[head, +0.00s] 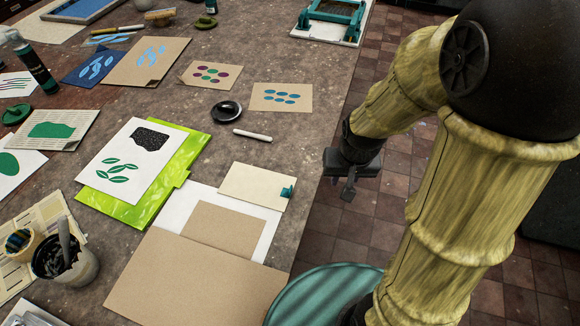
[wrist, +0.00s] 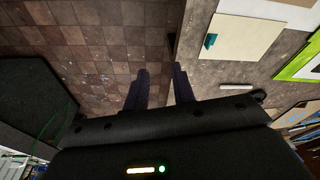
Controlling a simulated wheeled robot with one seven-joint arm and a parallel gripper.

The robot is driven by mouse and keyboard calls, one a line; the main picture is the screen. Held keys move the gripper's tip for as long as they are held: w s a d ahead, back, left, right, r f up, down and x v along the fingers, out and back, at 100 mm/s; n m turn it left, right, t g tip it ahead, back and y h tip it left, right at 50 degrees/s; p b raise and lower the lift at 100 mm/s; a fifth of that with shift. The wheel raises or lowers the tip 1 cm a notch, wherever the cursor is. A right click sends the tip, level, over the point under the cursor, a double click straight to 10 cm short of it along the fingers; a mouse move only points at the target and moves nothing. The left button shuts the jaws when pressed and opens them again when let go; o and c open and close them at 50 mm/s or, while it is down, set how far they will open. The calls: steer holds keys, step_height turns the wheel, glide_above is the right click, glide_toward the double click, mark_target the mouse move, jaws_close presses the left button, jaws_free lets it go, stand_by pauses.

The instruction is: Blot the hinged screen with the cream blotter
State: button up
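The cream blotter (head: 254,188) looks like a flat cream card with a teal tab at its right edge. It lies near the table's right edge, partly over a white sheet, and shows in the wrist view (wrist: 246,35). A teal frame on a white base (head: 336,18) stands at the far edge; it may be the hinged screen, but I cannot tell for sure. My gripper (head: 349,190) hangs beyond the table's right edge, to the right of the blotter and apart from it. In the wrist view its fingers (wrist: 160,90) are spread with nothing between them.
Large brown boards (head: 190,285) lie at the table's front. A lime-green folder (head: 188,160) under a leaf print (head: 135,160), a black round dish (head: 226,111) and a white stick (head: 252,135) lie nearby. A pot of tools (head: 68,255) stands at left. Tiled floor lies right.

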mark_target(272, 190)
steer(key=w+a+f+m+p, duration=0.1)
steer(key=w+a+f+p, duration=0.2)
steer(key=a, duration=0.1)
steer(key=w+a+f+m+g+p, duration=0.1)
steer(key=w+a+f+p, duration=0.2)
steer(key=a, duration=0.1)
steer(key=w+a+f+m+g+p, duration=0.1)
steer(key=w+a+f+p, duration=0.2)
steer(key=p, duration=0.1)
steer(key=shift+w+a+f, duration=0.15)
steer(key=shift+w+a, duration=0.05)
steer(key=shift+a, duration=0.2)
steer(key=shift+a+f, duration=0.1)
steer(key=shift+f, duration=0.1)
steer(key=shift+f, duration=0.1)
steer(key=shift+w+f+b, duration=0.1)
steer(key=shift+f+b, duration=0.35)
steer(key=shift+f, duration=0.05)
step_height(272, 190, down, 7)
steer(key=b, duration=0.4)
steer(key=shift+f+b, duration=0.15)
steer(key=shift+b, duration=0.25)
steer(key=shift+r, duration=0.25)
steer(key=c, duration=0.3)
jaws_close()
